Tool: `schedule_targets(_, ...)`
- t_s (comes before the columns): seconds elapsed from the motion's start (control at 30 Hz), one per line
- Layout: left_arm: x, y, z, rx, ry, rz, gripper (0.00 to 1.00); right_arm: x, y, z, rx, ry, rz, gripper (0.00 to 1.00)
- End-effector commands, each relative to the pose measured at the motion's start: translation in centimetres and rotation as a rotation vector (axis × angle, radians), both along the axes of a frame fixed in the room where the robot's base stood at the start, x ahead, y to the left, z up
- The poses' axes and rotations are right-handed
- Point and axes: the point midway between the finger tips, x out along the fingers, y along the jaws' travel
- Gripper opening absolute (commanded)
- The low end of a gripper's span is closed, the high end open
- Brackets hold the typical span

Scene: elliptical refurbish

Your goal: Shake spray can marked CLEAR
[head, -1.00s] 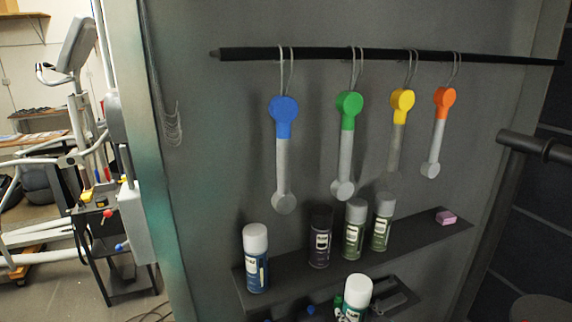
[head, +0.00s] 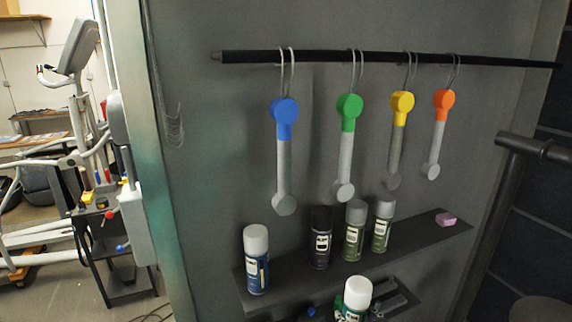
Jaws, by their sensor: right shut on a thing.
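A spray can with a white cap and a green-and-white label (head: 353,302) is at the bottom edge, in front of and below the shelf. My right gripper (head: 371,305) is shut on this can; dark parts of it show beside the can. The can is slightly tilted, its lower part is cut off by the frame, and I cannot read its label. My left gripper is not in view.
A dark wall shelf (head: 415,235) holds a blue can (head: 256,262), a dark can (head: 321,238), two green cans (head: 354,230) and a pink block (head: 446,220). Coloured-head tools (head: 285,155) hang from a black rail (head: 310,56) above. Carts and machines stand at left.

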Motion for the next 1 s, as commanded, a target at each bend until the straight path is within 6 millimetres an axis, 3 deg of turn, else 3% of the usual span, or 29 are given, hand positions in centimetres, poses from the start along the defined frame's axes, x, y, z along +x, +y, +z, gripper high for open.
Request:
schedule_targets(0.07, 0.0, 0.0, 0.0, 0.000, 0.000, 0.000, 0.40, 0.0, 0.0, 0.3, 0.001, -0.002, -0.001, 0.03)
schedule_targets(0.2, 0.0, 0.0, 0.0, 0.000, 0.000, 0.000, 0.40, -0.3, 0.1, 5.5, 0.000, 0.000, 0.000, 0.03)
schedule_targets(0.3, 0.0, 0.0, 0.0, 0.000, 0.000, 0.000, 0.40, -0.1, 0.0, 7.0, 0.000, 0.001, 0.001, 0.03)
schedule_targets(0.53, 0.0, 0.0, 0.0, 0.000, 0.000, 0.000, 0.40, 0.1, 0.0, -0.1, 0.001, -0.001, -0.001, 0.03)
schedule_targets(1.0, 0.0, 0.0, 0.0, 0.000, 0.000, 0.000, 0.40, -0.1, 0.0, -0.1, 0.000, 0.000, 0.000, 0.03)
